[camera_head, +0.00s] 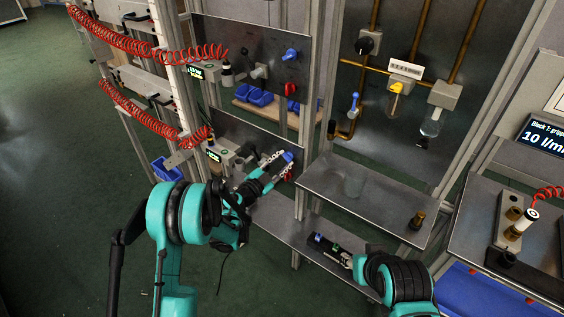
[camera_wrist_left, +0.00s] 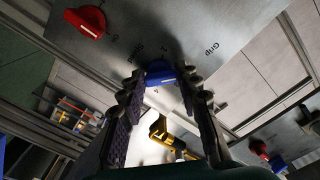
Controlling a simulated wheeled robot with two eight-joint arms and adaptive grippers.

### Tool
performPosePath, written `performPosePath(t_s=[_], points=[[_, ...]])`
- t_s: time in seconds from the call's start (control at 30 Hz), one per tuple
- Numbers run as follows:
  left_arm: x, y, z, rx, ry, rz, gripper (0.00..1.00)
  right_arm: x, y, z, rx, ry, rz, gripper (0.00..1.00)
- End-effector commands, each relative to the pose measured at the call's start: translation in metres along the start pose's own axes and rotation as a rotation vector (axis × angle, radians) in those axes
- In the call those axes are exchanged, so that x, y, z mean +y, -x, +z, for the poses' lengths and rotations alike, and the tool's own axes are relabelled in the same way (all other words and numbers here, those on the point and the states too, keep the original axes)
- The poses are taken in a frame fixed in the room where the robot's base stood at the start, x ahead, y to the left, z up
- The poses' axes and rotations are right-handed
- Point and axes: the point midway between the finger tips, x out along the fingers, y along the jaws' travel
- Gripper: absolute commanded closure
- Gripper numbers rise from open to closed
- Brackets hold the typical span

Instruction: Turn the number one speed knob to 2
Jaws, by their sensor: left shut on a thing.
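A blue knob (camera_head: 288,156) sits on the lower grey panel (camera_head: 235,130). In the left wrist view the same blue knob (camera_wrist_left: 158,75) is between my fingertips. My left gripper (camera_head: 284,160) is shut on this blue knob. A red knob (camera_wrist_left: 85,22) with a white pointer mark is on the same panel beside it. Lettering reading "Grip" and small marks show on the panel, but the knob's setting is not readable. The upper panel carries another blue knob (camera_head: 291,54) and red knob (camera_head: 291,88). My right gripper (camera_head: 331,248) is low over the shelf; its jaws are unclear.
A metal shelf (camera_head: 275,218) lies below the lower panel. Red coiled hoses (camera_head: 140,118) hang at the left. A grey ledge (camera_head: 365,205) holds a small brass fitting (camera_head: 417,220). A display (camera_head: 545,135) stands at the right. Open green floor lies at the left.

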Motion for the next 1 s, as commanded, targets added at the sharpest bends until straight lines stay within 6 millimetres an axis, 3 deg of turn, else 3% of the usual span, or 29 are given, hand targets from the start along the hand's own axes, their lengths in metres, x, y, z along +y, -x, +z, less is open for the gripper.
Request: performPosePath(t_s=[0.3, 0.83, 0.87, 0.9, 0.93, 1.0], points=[[0.0001, -0.0002, 0.0007, -0.001, 0.120, -0.001, 0.96, 0.0000, 0.0000, 0.0000, 0.000, 0.000, 0.000, 0.60], [0.0004, -0.0002, 0.0007, -0.001, 0.144, -0.001, 0.96, 0.0000, 0.0000, 0.0000, 0.000, 0.000, 0.000, 0.60], [0.0004, -0.0002, 0.0007, -0.001, 0.144, -0.001, 0.65, 0.0000, -0.0001, 0.0001, 0.000, 0.000, 0.000, 0.60], [0.0004, -0.0002, 0.0007, -0.001, 0.144, -0.001, 0.54, 0.0000, -0.0001, 0.0000, 0.000, 0.000, 0.000, 0.60], [0.0004, -0.0002, 0.0007, -0.001, 0.144, -0.001, 0.46, 0.0000, 0.0000, 0.0000, 0.000, 0.000, 0.000, 0.60], [0.0005, -0.0001, 0.0006, -0.001, 0.144, -0.001, 0.46, 0.0000, -0.0001, 0.0000, 0.000, 0.000, 0.000, 0.60]])
